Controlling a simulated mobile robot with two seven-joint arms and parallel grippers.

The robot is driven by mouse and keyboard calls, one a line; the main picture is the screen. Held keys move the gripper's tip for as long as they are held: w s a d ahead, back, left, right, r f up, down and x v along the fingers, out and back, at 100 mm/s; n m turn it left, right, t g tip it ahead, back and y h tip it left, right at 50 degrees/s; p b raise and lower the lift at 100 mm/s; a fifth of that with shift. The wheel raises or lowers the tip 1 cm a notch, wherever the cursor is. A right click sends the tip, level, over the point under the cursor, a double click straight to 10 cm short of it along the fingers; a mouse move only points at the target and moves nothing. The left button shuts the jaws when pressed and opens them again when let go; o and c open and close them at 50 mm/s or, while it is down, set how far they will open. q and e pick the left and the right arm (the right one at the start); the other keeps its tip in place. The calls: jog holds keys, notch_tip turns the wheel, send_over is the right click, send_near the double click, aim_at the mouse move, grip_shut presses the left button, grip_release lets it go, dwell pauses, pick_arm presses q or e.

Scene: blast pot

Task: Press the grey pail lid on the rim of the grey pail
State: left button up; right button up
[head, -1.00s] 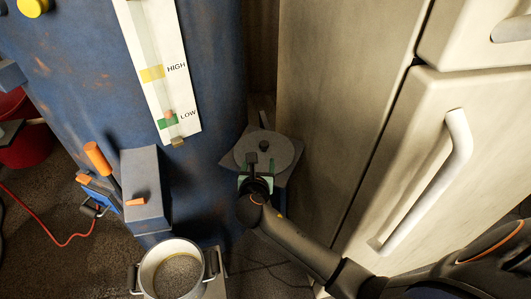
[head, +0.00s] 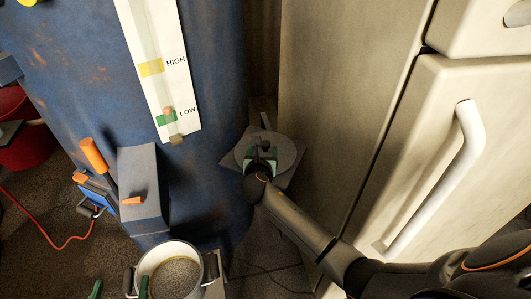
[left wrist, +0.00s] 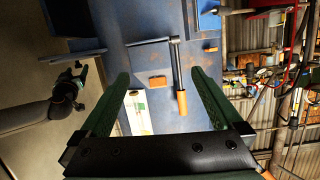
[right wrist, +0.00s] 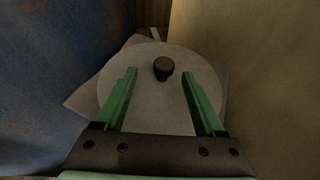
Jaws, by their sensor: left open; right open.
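The grey pail lid (head: 286,155), a flat round disc with a black knob (head: 267,146), lies on a square grey plate between the blue vessel and the pale cabinet. My right gripper (head: 262,156) is open over the lid. In the right wrist view the knob (right wrist: 163,67) sits between and slightly beyond the fingertips, not gripped. The grey pail (head: 207,270) stands at the bottom of the head view, open-topped, with dark side handles and grainy contents. My left gripper (head: 119,289) is open and empty; its green fingertips overlap the pail's left side in that view.
The blue vessel (head: 215,90) bears a HIGH/LOW gauge (head: 152,70) and a box (head: 143,185) with orange handles. The pale cabinet (head: 330,90) with a white handle (head: 460,160) closes in the right side. A red hose (head: 45,232) lies on the floor at left.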

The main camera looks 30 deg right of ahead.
aim_at(265, 145)
jog(key=x, duration=0.1)
jog(key=b+x, duration=0.1)
jog(key=x, duration=0.1)
jog(key=b+x, duration=0.1)
jog(key=shift+w+d+r, duration=0.15)
jog(key=shift+w+d, duration=0.1)
jog(key=shift+d, duration=0.25)
pick_arm(q)
notch_tip(265, 145, up, 13)
jog(key=m+t+h, duration=0.2)
jog(key=t, duration=0.3)
jog(key=shift+w+d+m+h, duration=0.3)
jog(key=shift+w+h, duration=0.1)
jog(key=shift+w, duration=0.05)
jog(key=shift+r, duration=0.1)
pick_arm(e)
jog(key=shift+c, duration=0.3)
grip_shut()
